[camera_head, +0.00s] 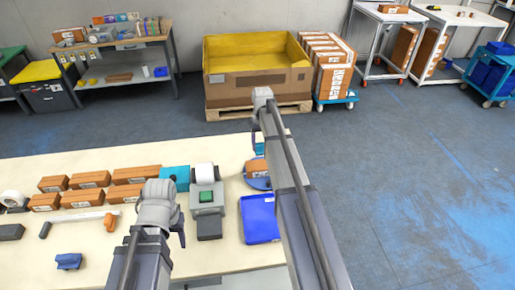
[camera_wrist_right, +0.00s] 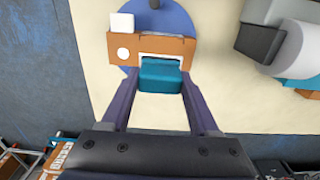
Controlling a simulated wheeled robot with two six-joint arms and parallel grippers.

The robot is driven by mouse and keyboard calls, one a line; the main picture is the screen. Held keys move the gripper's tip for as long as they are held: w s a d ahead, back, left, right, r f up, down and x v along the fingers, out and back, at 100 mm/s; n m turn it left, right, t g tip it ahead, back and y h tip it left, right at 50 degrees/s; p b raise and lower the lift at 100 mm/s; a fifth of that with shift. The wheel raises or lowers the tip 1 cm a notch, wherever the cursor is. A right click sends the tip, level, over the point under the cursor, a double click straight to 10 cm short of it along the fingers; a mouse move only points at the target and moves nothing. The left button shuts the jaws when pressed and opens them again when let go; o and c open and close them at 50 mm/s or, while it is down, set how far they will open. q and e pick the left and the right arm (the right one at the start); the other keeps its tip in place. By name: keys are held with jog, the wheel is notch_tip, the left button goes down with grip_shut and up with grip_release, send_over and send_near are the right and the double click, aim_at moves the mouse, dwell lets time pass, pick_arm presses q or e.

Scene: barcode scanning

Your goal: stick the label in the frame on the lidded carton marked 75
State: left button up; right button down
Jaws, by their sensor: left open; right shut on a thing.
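A brown carton (camera_head: 257,168) sits on a round blue plate (camera_head: 262,184) right of the printer. In the right wrist view the carton (camera_wrist_right: 180,46) shows a white rectangle, a white disc and a pale edge, perhaps the label frame (camera_wrist_right: 160,57), partly hidden. No number is readable. My right gripper (camera_wrist_right: 158,88) is shut on a teal block (camera_wrist_right: 160,76), which is against or just over the carton; contact is unclear. In the head view the teal block (camera_head: 259,146) shows beside my right arm. My left gripper (camera_head: 166,208) is open and empty over the table, left of the printer.
A grey printer (camera_head: 207,205) with a white roll (camera_head: 204,172) and a blue tray (camera_head: 260,220) stand near the carton. Several brown cartons (camera_head: 90,179), a teal box (camera_head: 176,178) and a white-handled tool (camera_head: 78,217) lie to the left.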

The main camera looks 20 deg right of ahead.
aim_at(261, 152)
jog(key=shift+f, duration=0.1)
notch_tip(261, 152, down, 6)
jog(key=b, duration=0.5)
jog(key=shift+r+b, duration=0.2)
jog(key=shift+b, duration=0.2)
jog(key=shift+s+f+b, duration=0.1)
jog(key=shift+f+b, duration=0.5)
jog(key=shift+b, duration=0.1)
dwell(1.8)
notch_tip(261, 152, up, 7)
jog(key=p, duration=0.7)
dwell(0.6)
